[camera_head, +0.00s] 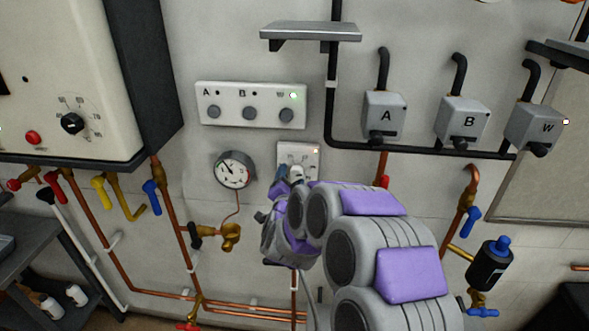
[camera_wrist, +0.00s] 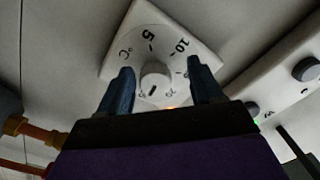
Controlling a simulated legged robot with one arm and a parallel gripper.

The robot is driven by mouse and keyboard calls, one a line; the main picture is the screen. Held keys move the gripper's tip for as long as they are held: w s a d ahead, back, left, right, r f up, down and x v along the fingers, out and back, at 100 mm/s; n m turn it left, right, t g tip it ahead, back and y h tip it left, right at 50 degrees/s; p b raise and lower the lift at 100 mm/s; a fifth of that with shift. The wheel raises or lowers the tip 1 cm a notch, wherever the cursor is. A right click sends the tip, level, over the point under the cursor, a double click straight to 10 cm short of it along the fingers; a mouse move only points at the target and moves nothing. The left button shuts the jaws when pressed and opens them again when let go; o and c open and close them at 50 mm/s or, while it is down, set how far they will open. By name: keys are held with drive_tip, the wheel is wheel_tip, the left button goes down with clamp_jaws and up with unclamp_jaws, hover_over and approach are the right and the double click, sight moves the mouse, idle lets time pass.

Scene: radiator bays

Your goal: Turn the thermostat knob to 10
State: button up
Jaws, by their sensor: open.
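The thermostat (camera_head: 299,153) is a small white plate on the wall, right of the round gauge. In the wrist view its plate (camera_wrist: 128,40) carries printed numbers, with 5, 10 and °C readable at the top. Its round white knob (camera_wrist: 154,76) has a short dark mark on the lower part of its face. My gripper (camera_wrist: 160,68) is open, with one dark blue finger on each side of the knob and gaps showing between. In the head view my gripper (camera_head: 287,180) is at the thermostat's lower edge, partly hiding the knob (camera_head: 297,171).
A panel (camera_head: 251,121) with several round buttons and a lit green lamp is just above. A pressure gauge (camera_head: 234,170) is close on the left. Black pipe (camera_head: 331,95) and switch boxes (camera_head: 384,115) are on the right; copper pipes run below.

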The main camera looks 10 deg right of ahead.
drive_tip(key=shift+w+d, duration=0.3)
drive_tip(key=shift+d+r, duration=0.1)
drive_tip(key=shift+d, duration=0.9)
drive_tip(key=shift+c, duration=0.6)
drive_tip(key=shift+a, duration=0.8)
drive_tip(key=c, duration=0.4)
drive_tip(key=shift+c, duration=1.1)
drive_tip(key=shift+d+r, duration=0.15)
drive_tip(key=shift+d, duration=0.05)
drive_tip(key=c, duration=0.3)
